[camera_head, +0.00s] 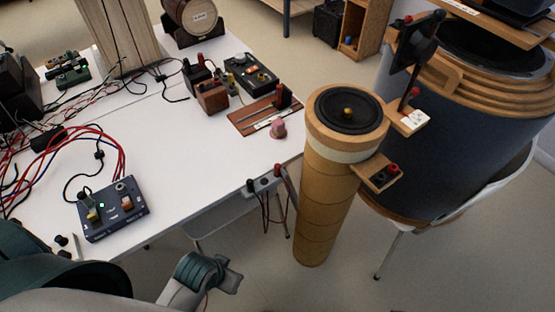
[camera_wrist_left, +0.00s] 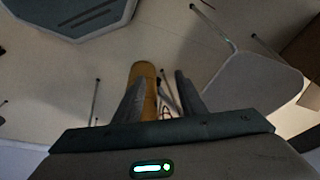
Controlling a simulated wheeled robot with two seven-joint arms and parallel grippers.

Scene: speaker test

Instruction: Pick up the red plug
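Several small red plug-like pieces show in the head view. One red plug (camera_head: 278,169) sits at the table's front edge beside a black one, with cables hanging below. A red knob (camera_head: 393,168) is on the wooden bracket of the tall tube, and another red piece (camera_head: 414,93) is by the big drum. I cannot tell which is meant. My left gripper (camera_head: 232,277) is low in front of the table, left of the tube and below these pieces. In the left wrist view its two fingers (camera_wrist_left: 160,80) are apart, with nothing visibly held between them. My right gripper is not in view.
The tall brown tube speaker (camera_head: 328,205) stands right of my left gripper. A big dark drum speaker (camera_head: 460,150) rests on a chair behind it. The white table (camera_head: 165,135) carries a blue control box (camera_head: 113,208), wires and small devices. Its middle is mostly clear.

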